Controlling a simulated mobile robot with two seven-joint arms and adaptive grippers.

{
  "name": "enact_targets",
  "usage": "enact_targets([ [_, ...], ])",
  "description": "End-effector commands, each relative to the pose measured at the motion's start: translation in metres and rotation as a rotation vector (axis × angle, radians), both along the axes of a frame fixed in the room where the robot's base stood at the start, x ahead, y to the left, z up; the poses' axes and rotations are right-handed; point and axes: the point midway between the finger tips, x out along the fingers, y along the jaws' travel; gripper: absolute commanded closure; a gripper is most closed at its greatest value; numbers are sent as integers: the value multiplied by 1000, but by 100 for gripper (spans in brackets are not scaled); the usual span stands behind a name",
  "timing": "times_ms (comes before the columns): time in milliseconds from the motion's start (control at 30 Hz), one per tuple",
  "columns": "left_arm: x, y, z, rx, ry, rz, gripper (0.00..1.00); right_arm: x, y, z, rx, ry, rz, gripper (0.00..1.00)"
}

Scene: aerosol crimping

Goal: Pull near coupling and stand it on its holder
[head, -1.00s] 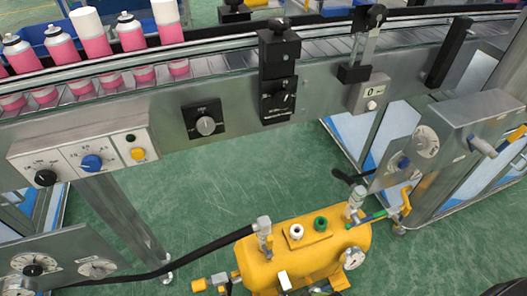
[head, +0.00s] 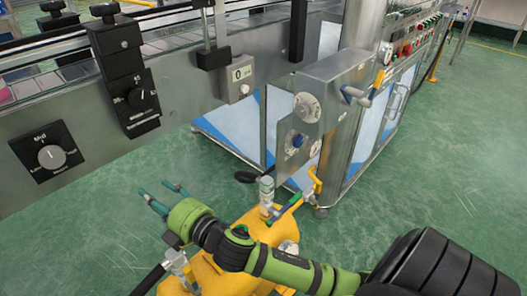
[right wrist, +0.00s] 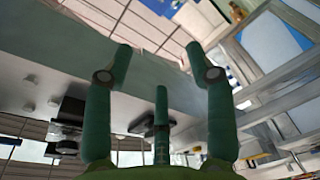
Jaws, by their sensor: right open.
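The yellow tank (head: 205,278) stands low at the bottom of the head view. A silver fitting (head: 178,262) with a black hose (head: 148,280) is at its near left. I cannot tell which part is the near coupling; the holder is not identifiable, and my arm covers the tank's middle. My right gripper (head: 155,188) is open and empty, reaching left past the tank. Its spread teal fingers show in the right wrist view (right wrist: 160,62), with nothing between them. My left gripper is out of view.
The conveyor's metal side (head: 90,130) with dials runs above and left of my gripper. A grey control box (head: 325,100) and a steel cabinet (head: 375,110) stand behind the tank. Green floor (head: 90,240) is free at the left.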

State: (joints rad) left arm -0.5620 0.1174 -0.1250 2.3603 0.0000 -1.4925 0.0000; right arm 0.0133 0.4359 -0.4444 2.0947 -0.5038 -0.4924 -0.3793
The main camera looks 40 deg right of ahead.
Motion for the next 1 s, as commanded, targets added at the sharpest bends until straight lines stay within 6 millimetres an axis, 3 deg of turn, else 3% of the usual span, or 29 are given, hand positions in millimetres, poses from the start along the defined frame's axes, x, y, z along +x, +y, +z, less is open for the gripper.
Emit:
enact_targets([
  [33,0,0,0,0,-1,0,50,7,14,24,-109,-124,75,44],
  [100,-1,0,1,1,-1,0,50,9,38,55,-280,-308,192,44],
  [200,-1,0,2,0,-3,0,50,1,72,81,-547,-564,366,44],
  [333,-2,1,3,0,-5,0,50,-18,100,82,-909,-853,597,44],
  [467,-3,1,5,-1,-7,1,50,-32,97,54,-1279,-1078,847,44],
  [567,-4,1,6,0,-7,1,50,-35,67,23,-1560,-1187,1063,44],
  [700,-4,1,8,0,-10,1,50,-32,-4,-11,-1878,-1222,1383,44],
  [833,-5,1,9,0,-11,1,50,-31,-76,-22,-2065,-1162,1648,44],
  [1000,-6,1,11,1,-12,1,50,-38,-166,-18,-2194,-1003,1964,44],
])
